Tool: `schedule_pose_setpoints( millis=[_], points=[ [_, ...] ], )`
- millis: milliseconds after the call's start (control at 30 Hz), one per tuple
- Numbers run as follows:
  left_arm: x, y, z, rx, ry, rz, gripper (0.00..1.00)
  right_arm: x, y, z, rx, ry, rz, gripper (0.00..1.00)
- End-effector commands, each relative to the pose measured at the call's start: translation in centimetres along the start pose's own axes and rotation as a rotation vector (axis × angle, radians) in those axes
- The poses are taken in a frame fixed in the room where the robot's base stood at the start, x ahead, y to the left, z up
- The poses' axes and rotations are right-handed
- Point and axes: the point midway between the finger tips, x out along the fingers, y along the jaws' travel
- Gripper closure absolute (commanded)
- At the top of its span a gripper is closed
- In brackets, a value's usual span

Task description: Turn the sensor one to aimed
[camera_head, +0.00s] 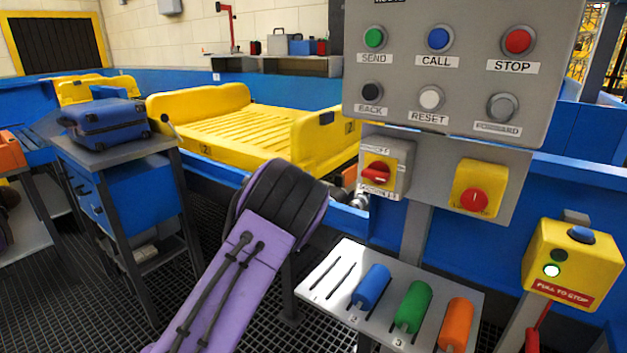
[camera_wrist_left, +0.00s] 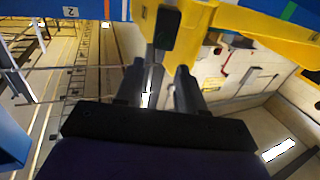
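I see nothing clearly marked as sensor one, and its setting cannot be read. A small grey fitting (camera_head: 168,126) stands by the left end of the yellow tray (camera_head: 245,93). A metallic round part (camera_head: 362,200) shows at the rail below the control panel. My left arm reaches in, its wrist hiding its gripper in the head view. In the left wrist view my left gripper (camera_wrist_left: 162,78) has its fingers apart, with a dark block (camera_wrist_left: 166,28) just beyond the tips against yellow. I cannot tell whether they touch. My right gripper is out of view.
A button panel (camera_head: 403,112), a red rotary switch (camera_head: 376,174) and a yellow box with a red knob (camera_head: 478,188) stand at right. Coloured cylinders sit on a shelf (camera_head: 322,296) below. A blue suitcase (camera_head: 103,121) rests on a stand at left.

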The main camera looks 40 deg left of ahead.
Motion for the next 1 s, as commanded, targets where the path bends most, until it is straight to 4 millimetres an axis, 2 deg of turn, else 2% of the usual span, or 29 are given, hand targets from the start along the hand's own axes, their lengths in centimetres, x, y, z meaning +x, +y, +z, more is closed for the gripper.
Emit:
schedule_pose_setpoints(
  millis=[200, 400, 600, 833, 867, 900, 967, 1000],
  points=[
    [4.7, 0.0, 0.2, -0.002, -0.002, 0.0, 0.62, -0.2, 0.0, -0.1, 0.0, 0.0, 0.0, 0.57],
    [7.8, -0.1, 0.2, -0.002, -0.003, -0.001, 0.62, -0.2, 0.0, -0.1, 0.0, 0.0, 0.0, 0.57],
    [8.8, -0.1, 0.2, -0.002, -0.004, -0.003, 0.62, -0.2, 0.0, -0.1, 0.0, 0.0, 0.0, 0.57],
    [8.9, -0.1, 0.2, -0.003, -0.004, -0.003, 0.62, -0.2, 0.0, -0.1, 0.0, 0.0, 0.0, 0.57],
    [8.9, -0.1, 0.2, -0.003, -0.004, -0.003, 0.68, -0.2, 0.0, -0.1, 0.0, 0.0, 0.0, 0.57],
    [8.9, -0.1, 0.2, -0.002, -0.004, -0.003, 0.81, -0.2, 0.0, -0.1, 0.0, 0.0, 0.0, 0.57],
    [8.9, -0.1, 0.2, -0.002, -0.004, -0.002, 1.0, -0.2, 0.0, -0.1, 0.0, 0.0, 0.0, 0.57],
    [8.9, -0.1, 0.2, -0.003, -0.004, -0.002, 1.0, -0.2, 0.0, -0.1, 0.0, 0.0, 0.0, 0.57]
  ],
)
